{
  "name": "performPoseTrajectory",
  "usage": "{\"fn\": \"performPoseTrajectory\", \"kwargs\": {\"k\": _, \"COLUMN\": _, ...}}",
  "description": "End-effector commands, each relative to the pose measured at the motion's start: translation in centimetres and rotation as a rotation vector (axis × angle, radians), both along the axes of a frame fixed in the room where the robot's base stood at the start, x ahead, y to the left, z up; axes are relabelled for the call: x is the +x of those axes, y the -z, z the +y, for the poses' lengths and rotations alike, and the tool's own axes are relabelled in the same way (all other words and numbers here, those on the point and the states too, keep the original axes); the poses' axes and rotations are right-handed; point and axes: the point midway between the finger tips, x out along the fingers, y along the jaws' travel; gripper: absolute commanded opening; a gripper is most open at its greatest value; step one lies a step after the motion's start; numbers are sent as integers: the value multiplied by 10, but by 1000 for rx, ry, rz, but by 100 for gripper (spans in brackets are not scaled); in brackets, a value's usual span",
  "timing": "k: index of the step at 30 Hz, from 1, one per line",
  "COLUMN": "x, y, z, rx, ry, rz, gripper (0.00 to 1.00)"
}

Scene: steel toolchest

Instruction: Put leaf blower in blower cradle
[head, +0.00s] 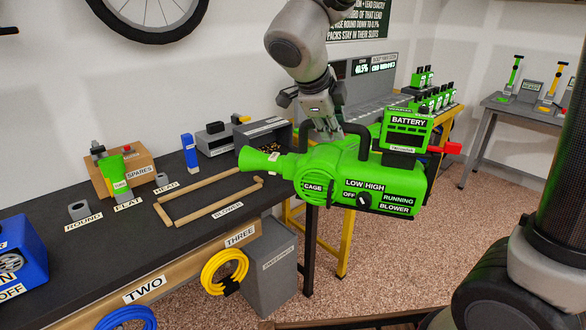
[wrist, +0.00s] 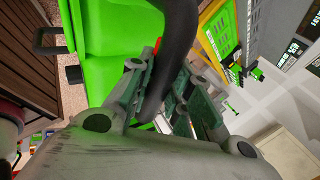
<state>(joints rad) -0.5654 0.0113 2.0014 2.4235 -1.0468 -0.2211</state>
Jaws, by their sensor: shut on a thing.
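The green leaf blower (head: 338,182) hangs in the air in front of the dark bench, its nozzle pointing left and its battery end to the right. It carries a knob and labels reading cage, low/high, off and running blower. My gripper (head: 326,128) is shut on its black top handle. In the wrist view my gripper's fingers (wrist: 165,95) lie on both sides of the dark handle, with the green leaf blower body (wrist: 115,30) behind. The blower cradle (head: 208,212), a wooden-railed frame labelled blower, lies on the bench left of the nozzle and looks empty.
A green nozzle piece (head: 112,172) and a spares box (head: 138,162) stand at the bench's back left. A blue bottle (head: 189,154) and grey bins (head: 262,138) stand behind the cradle. A yellow-framed bench (head: 340,232) with chargers is behind the blower.

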Motion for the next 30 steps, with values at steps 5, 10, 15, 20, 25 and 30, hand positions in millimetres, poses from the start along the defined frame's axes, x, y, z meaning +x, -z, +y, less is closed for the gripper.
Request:
{"fn": "performPoseTrajectory", "kwargs": {"k": 5, "x": 1, "y": -2, "z": 0, "rx": -1, "ry": -1, "rz": -3, "gripper": 0}}
{"fn": "performPoseTrajectory", "kwargs": {"k": 10, "x": 3, "y": 0, "z": 6, "rx": -1, "ry": -3, "rz": -2, "gripper": 0}}
{"fn": "performPoseTrajectory", "kwargs": {"k": 15, "x": 6, "y": 3, "z": 17, "rx": -1, "ry": -3, "rz": -2, "gripper": 0}}
{"fn": "performPoseTrajectory", "kwargs": {"k": 20, "x": 8, "y": 5, "z": 28, "rx": -1, "ry": -3, "rz": -2, "gripper": 0}}
{"fn": "performPoseTrajectory", "kwargs": {"k": 25, "x": 11, "y": 8, "z": 38, "rx": -2, "ry": -2, "rz": -1, "gripper": 0}}
{"fn": "performPoseTrajectory", "kwargs": {"k": 30, "x": 14, "y": 11, "z": 49, "rx": 0, "ry": -2, "rz": -3, "gripper": 0}}
